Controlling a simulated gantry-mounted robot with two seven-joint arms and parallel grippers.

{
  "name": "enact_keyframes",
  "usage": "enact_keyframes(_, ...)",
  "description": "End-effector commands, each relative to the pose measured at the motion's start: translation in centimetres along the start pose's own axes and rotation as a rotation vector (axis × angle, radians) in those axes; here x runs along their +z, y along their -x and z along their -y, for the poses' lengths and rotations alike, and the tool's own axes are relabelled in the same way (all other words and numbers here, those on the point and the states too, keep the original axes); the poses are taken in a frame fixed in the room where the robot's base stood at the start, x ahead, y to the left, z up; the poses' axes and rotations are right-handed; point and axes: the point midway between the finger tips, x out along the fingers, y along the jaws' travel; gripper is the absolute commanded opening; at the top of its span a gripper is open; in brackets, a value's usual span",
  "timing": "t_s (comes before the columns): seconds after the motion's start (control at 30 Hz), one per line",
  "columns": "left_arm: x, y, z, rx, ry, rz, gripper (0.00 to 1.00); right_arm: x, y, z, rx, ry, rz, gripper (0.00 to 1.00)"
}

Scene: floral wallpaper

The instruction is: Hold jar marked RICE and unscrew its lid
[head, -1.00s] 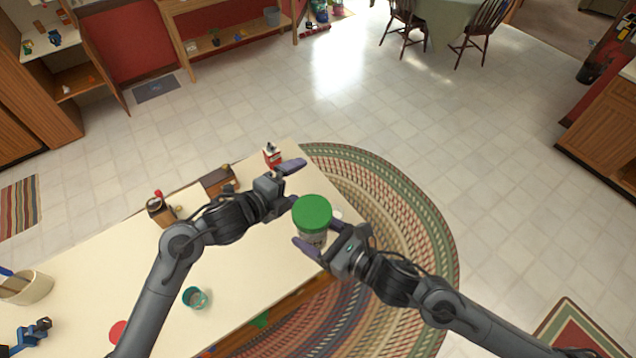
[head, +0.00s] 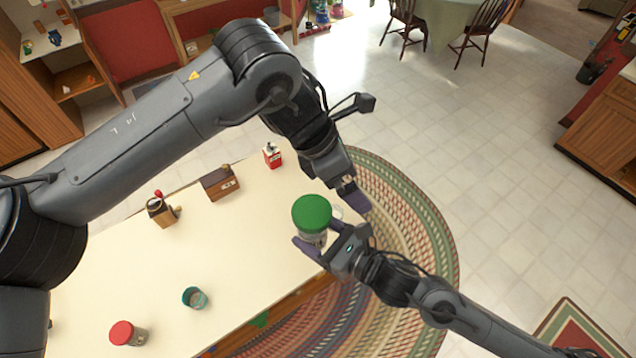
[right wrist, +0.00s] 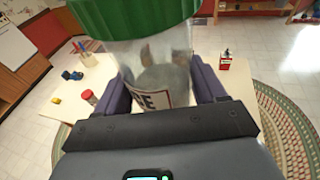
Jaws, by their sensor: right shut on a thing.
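The clear jar (head: 313,238) has a green lid (head: 312,212) on top and stands upright near the table's right end. In the right wrist view the jar (right wrist: 150,60) shows a label (right wrist: 152,98) with the letters "CE" visible; the rest is out of sight. My right gripper (head: 319,237) is shut on the jar body below the lid, one finger on each side. My left gripper (head: 347,192) is above and right of the lid, apart from it and pointing down. One purple finger shows clearly; its opening is unclear.
On the table (head: 245,235) are a red-and-white tin (head: 272,156), a wooden box (head: 220,184), a coffee grinder (head: 160,210), a teal cup (head: 194,298) and a red-lidded jar (head: 122,333). The table's middle is clear. A braided rug (head: 420,230) lies beside it.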

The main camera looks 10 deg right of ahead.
Motion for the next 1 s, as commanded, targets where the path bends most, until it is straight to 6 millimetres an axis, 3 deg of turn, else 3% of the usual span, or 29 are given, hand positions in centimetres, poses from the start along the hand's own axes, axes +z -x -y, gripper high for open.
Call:
enact_keyframes(0.2, -2.1, 1.5, 1.6, 0.030, -0.274, -0.293, 1.00, 0.1, 0.0, 0.0, 0.000, 0.000, 0.002, 0.00)
enact_keyframes(0.53, -4.4, 3.8, 1.7, 0.037, -0.417, -0.507, 1.00, 0.1, 0.0, 0.0, 0.000, 0.000, 0.002, 0.00)
enact_keyframes(0.67, -5.1, 3.4, 1.6, 0.034, -0.427, -0.527, 1.00, 0.1, 0.0, 0.0, 0.000, 0.000, 0.002, 0.00)
enact_keyframes(1.0, -7.2, -0.4, 1.0, 0.032, -0.427, -0.526, 1.00, 0.1, 0.0, 0.0, 0.000, 0.000, 0.002, 0.00)
